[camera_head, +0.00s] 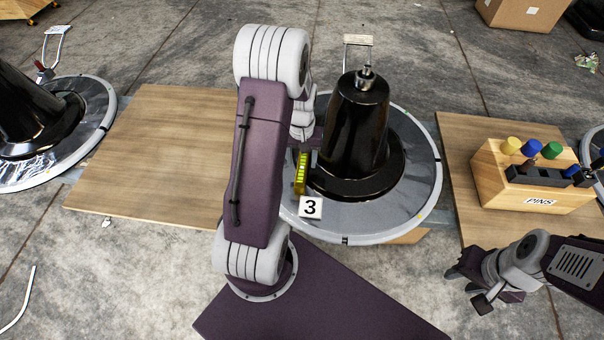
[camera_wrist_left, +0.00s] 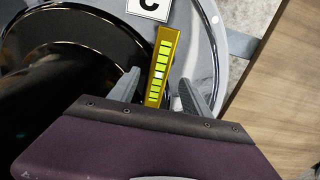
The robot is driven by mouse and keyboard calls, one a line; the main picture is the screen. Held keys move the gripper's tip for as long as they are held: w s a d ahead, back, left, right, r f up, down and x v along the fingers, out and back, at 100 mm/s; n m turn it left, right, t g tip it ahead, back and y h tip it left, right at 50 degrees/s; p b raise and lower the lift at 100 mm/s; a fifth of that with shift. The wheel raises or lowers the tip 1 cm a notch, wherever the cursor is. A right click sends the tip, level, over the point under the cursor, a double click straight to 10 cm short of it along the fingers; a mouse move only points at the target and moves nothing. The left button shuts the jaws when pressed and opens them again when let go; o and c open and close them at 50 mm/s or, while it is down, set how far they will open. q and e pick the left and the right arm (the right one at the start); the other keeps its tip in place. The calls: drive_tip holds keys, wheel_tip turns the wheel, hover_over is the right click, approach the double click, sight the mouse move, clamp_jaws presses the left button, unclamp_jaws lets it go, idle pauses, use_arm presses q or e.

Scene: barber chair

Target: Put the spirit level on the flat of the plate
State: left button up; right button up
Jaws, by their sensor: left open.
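The spirit level (camera_head: 300,173) is a narrow yellow bar with bright green segments. It shows over the left part of the grey round plate (camera_head: 416,205), beside the black cone-shaped base (camera_head: 355,130). In the left wrist view the level (camera_wrist_left: 162,66) lies between the two fingers of my open left gripper (camera_wrist_left: 162,88), with a gap on each side. Its near end is hidden behind the gripper body. I cannot tell whether the level touches the plate. My left arm hides part of the plate in the head view. My right gripper (camera_head: 470,287) looks open and empty, at the lower right.
A white card marked 3 (camera_head: 310,207) sits on the plate's front left. Wooden boards flank the plate, the left board (camera_head: 160,150) bare. A wooden PINS box (camera_head: 533,190) with coloured pegs stands on the right board. Another black base (camera_head: 25,115) is at far left.

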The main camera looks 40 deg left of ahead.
sight(302, 167)
use_arm(q)
wheel_tip(302, 167, down, 6)
drive_tip(key=b, duration=0.4)
drive_tip(key=shift+w+f, duration=0.15)
drive_tip(key=shift+f, duration=0.05)
drive_tip(key=shift+r, duration=0.15)
clamp_jaws()
